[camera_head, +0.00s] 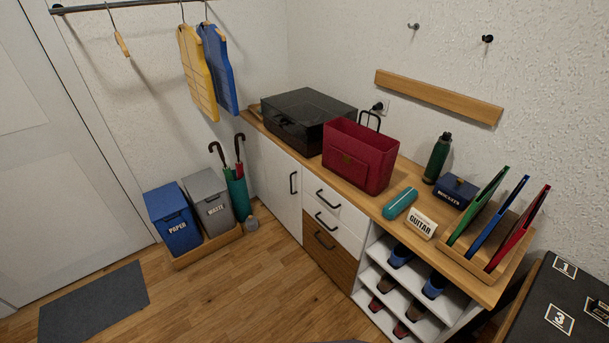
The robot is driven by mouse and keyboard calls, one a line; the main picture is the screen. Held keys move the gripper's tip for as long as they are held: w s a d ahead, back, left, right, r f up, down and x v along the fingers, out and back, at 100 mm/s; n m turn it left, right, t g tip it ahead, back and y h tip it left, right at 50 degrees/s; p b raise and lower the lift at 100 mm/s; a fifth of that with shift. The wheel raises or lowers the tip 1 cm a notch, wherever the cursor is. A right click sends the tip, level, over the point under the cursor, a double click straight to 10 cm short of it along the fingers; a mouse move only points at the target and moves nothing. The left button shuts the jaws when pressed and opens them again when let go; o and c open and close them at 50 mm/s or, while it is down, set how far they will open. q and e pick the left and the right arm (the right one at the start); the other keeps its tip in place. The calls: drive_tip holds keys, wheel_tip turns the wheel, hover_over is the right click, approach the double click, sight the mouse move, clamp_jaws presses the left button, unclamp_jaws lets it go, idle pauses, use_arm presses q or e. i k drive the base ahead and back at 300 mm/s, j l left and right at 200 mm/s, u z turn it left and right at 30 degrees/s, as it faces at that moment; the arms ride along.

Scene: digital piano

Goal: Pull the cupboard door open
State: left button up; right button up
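The white cupboard door (270,189) is at the left end of the low wooden-topped cabinet and looks shut. Its dark vertical handle (293,183) sits near the door's right edge. Neither of my grippers shows in the head view, so I cannot see whether they are open or shut.
Drawers (329,232) and open shoe shelves (405,292) lie right of the door. A black case (309,119) and a red bag (360,156) stand on the top. The floor in front (245,290) is clear.

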sight(283, 173)
drive_tip(key=i+j+z, duration=0.1)
drive_tip(key=i+z, duration=0.25)
drive_tip(key=i+j+z, duration=0.15)
drive_tip(key=i+z, duration=0.25)
drive_tip(key=i+j+z, duration=0.15)
drive_tip(key=j+z, duration=0.2)
drive_tip(key=l, duration=0.1)
